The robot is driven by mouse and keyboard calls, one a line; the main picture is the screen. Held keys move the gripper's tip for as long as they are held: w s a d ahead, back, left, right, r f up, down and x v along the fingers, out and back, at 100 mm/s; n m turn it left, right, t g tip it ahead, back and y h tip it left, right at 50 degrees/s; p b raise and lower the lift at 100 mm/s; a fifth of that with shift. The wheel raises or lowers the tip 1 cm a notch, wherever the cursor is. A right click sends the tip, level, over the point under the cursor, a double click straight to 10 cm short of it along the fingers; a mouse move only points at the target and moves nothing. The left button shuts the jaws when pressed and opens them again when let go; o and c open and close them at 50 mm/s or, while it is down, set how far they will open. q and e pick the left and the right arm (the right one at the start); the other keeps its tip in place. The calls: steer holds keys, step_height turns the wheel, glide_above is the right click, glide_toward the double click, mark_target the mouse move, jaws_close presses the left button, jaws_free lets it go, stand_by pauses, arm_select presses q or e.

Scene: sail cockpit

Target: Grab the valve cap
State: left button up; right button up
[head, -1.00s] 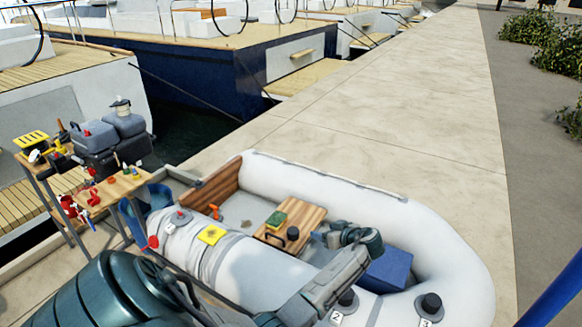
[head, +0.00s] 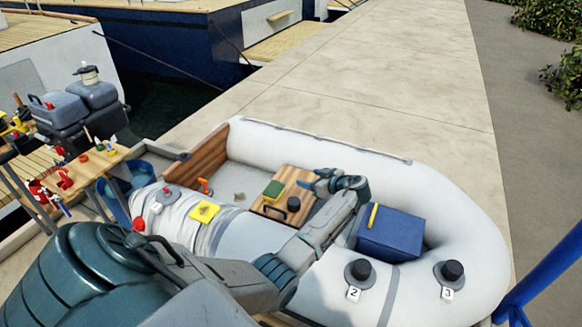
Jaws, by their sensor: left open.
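A small black round piece (head: 293,203), which looks like the valve cap, sits on the wooden seat board (head: 272,211) inside the white inflatable dinghy. My left gripper (head: 320,183) is open and empty, above and just right of the seat board, apart from the black piece. On the near tube, black-topped valves stand by labels 2 (head: 360,270) and 3 (head: 452,271). A third fitting with a red part (head: 168,191) is at the tube's left. My right gripper is out of view.
A green sponge-like block (head: 274,190) and a dark curved handle lie beside the black piece. A blue box (head: 391,234) with a yellow stick on it is right of my forearm. A yellow patch (head: 204,211) lies on the tube. A tool table (head: 100,162) stands left.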

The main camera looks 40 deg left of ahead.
arm_select(q)
step_height(320, 180, down, 9)
steer(key=b, duration=1.4)
glide_toward(295, 202)
steer(key=a, duration=0.2)
steer(key=x, duration=0.4)
steer(key=shift+a+f+p, duration=0.3)
steer(key=shift+f+p, duration=0.05)
steer(key=x, duration=0.5)
steer(key=shift+w+d+f+p, duration=0.1)
steer(key=shift+w+f+p, duration=0.05)
steer(key=shift+p, duration=0.15)
steer(key=shift+a+f, duration=0.2)
steer(key=shift+a, duration=0.2)
steer(key=c, duration=0.8)
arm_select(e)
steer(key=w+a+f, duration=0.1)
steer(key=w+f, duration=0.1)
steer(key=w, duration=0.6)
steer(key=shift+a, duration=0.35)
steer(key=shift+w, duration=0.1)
